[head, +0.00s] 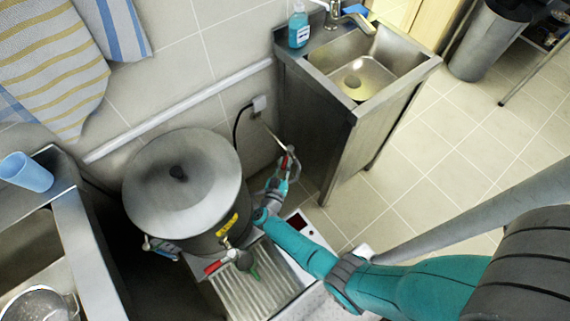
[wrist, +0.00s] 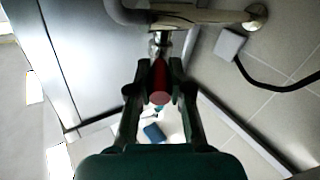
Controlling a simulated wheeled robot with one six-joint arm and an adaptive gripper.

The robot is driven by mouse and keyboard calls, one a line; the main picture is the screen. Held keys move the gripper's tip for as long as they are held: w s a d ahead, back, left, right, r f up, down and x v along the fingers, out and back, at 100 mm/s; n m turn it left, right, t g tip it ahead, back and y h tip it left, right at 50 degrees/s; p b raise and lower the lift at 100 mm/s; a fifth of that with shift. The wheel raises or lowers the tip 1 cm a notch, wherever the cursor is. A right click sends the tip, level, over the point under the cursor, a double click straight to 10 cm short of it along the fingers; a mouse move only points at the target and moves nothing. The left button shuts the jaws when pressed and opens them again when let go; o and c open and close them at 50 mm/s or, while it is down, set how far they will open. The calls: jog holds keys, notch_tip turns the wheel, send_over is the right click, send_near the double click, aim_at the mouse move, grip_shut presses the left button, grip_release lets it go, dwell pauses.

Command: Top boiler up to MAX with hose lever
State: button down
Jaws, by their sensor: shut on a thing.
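The boiler (head: 185,180) is a large round steel pot with its lid on, at the left middle of the head view. My gripper (head: 284,168) is low between the boiler and the sink cabinet, near the wall. In the wrist view my gripper (wrist: 160,88) is shut on a red lever (wrist: 159,80), with a finger on each side. The lever joins a metal fitting (wrist: 160,42) under a grey pipe (wrist: 195,17). Whether water flows is not visible.
A steel sink cabinet (head: 335,125) stands right of my gripper. A wall socket (head: 260,103) with a black cable is close by.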

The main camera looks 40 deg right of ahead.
jog(key=c, duration=1.1)
grip_release()
jog(key=shift+a, duration=0.1)
jog(key=v, duration=1.1)
jog(key=shift+s+a+r, duration=0.1)
jog(key=shift+s+a, duration=0.15)
jog(key=shift+a, duration=0.1)
jog(key=shift+c, duration=0.2)
